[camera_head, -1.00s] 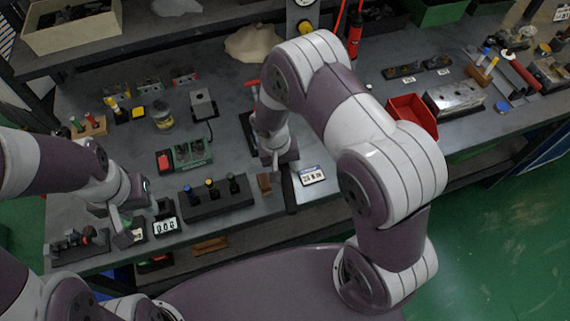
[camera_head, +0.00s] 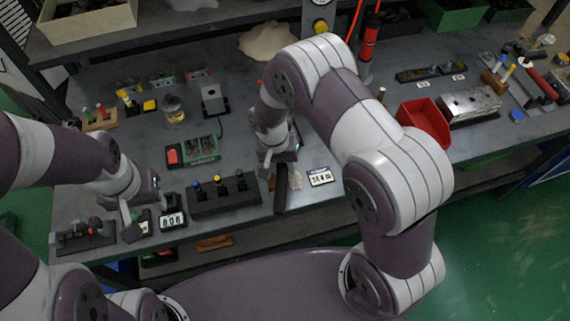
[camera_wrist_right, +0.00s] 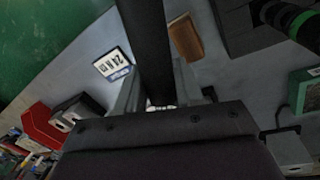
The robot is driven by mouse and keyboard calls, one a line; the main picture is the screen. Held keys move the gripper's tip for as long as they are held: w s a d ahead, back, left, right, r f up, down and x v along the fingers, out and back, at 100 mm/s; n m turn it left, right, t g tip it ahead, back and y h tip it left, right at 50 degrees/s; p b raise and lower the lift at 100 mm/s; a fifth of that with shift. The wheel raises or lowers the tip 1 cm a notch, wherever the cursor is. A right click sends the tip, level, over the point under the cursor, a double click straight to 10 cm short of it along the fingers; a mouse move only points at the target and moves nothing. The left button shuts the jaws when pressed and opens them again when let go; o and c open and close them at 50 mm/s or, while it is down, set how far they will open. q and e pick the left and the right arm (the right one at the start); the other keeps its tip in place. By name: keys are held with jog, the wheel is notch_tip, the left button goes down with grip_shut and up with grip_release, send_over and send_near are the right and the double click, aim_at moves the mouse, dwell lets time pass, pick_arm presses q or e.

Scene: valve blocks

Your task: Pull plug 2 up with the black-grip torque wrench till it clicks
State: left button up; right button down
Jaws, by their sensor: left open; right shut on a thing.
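My right gripper (camera_head: 273,162) is shut on the black grip of the torque wrench (camera_head: 281,190), whose dark bar points toward the table's front edge. In the right wrist view the black bar (camera_wrist_right: 148,40) runs up from between the fingers (camera_wrist_right: 155,92). A dark block (camera_head: 224,199) with three upright plugs, blue-topped, yellow-topped and green-topped, stands to the left of the wrench. I cannot tell which plug is number 2. My left gripper (camera_head: 131,226) is open and low near the front edge, beside a small counter (camera_head: 173,220) that seems to read 006. The wrench's working end is hidden.
A white display card (camera_head: 320,176) lies right of the wrench. A green box with a red button (camera_head: 197,150) is behind the plug block. A dark fixture (camera_head: 85,236) sits at the front left. A red bin (camera_head: 424,121) stands right of my right arm.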

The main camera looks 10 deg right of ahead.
jog(key=shift+w+a+m+b, duration=0.2)
jog(key=shift+a+m, duration=0.2)
jog(key=shift+a, duration=0.1)
jog(key=shift+w+a+m+b, duration=0.15)
jog(key=shift+w+a+m, duration=0.05)
jog(key=shift+a+m, duration=0.25)
jog(key=shift+w+a+m+g+b, duration=0.15)
jog(key=shift+w+a+m+b, duration=0.15)
jog(key=shift+a+m, duration=0.2)
jog(key=shift+w+a+m+g+b, duration=0.15)
jog(key=shift+w+a+m, duration=0.2)
jog(key=shift+a, duration=0.25)
jog(key=shift+s+d+r, duration=0.1)
jog(key=shift+s+d+n+p, duration=0.3)
jog(key=shift+d+n+p, duration=0.1)
jog(key=shift+d+n, duration=0.1)
jog(key=shift+s+d+n, duration=0.25)
jog(key=shift+d+n, duration=0.15)
jog(key=shift+d, duration=0.1)
